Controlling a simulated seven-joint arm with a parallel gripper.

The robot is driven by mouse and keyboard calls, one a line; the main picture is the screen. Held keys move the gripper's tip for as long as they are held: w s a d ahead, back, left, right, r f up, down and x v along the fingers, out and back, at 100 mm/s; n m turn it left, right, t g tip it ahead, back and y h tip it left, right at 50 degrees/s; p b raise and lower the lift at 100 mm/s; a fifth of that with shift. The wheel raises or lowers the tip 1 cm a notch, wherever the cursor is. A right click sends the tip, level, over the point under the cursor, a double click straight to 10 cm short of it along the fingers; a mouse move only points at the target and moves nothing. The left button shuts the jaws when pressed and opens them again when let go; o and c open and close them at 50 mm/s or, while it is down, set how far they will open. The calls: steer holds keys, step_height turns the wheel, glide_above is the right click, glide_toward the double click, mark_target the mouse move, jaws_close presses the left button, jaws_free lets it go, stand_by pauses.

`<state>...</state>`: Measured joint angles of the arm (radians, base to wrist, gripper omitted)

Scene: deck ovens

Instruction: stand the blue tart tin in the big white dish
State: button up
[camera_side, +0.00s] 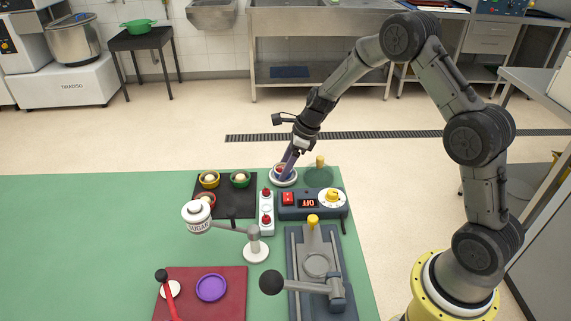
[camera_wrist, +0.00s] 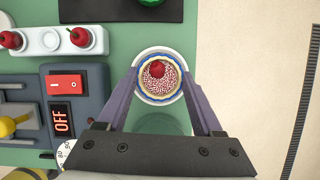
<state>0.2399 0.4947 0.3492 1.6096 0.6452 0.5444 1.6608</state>
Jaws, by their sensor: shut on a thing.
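The blue tart tin (camera_wrist: 145,64) holds a tart with pink-and-white speckled filling and a red cherry on top. My gripper (camera_wrist: 160,77) is shut on this tin, one finger on each side. In the side view my gripper (camera_side: 284,172) points down at the far edge of the green table. A white round dish (camera_wrist: 158,101) shows as a ring around the tin in the wrist view. It also shows under my fingertips in the side view (camera_side: 284,182). Whether the tin touches the dish floor is hard to tell.
A green see-through round thing (camera_side: 319,177) stands close right of the dish. The control box (camera_side: 300,211) reading OFF and a white cherry holder (camera_side: 266,226) are nearer. A black tray (camera_side: 228,209) with several tins lies left, behind the sugar pot (camera_side: 196,217).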

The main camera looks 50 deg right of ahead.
steer(key=shift+f, duration=0.15)
steer(key=o, duration=1.1)
steer(key=shift+v, duration=5.55)
